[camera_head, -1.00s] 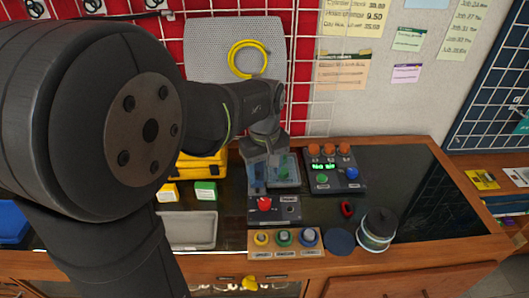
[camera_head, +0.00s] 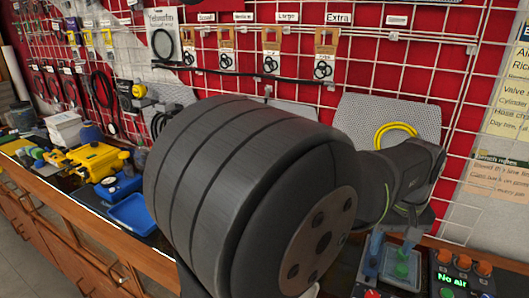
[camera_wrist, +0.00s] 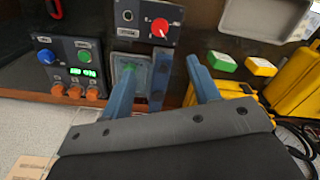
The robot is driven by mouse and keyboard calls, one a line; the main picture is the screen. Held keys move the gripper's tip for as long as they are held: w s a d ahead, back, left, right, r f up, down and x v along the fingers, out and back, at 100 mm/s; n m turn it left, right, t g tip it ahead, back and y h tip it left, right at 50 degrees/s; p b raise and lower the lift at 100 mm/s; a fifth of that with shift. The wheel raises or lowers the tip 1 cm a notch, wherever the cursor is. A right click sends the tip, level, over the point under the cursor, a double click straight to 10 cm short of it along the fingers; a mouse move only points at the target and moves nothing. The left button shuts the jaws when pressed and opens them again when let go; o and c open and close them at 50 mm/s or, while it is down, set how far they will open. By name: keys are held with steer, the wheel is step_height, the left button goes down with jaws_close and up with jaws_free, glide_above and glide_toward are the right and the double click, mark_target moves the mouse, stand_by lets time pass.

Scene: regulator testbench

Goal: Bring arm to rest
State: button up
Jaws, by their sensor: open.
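My arm fills the middle of the head view, its large dark joint covering part of the bench. My gripper (camera_wrist: 160,70) shows blue-grey fingers in the wrist view, spread apart with nothing seen held between them. In the head view the gripper (camera_head: 391,250) hangs low at the right, over a clear box with a green part (camera_head: 402,268). The box (camera_wrist: 130,68) lies behind the fingers in the wrist view. I cannot tell whether the fingers touch it.
A control box (camera_wrist: 70,65) with orange knobs stands beside the clear box; its display reads "No air" in the head view. A red-knob panel (camera_wrist: 145,20), grey tray (camera_wrist: 265,18) and yellow case (camera_wrist: 298,85) are near. A blue tray (camera_head: 133,213) lies left.

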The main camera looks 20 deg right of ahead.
mark_target(373, 294)
steer(key=shift+f, duration=0.1)
step_height(373, 294, down, 17)
steer(key=shift+f, duration=0.15)
stand_by(0.4)
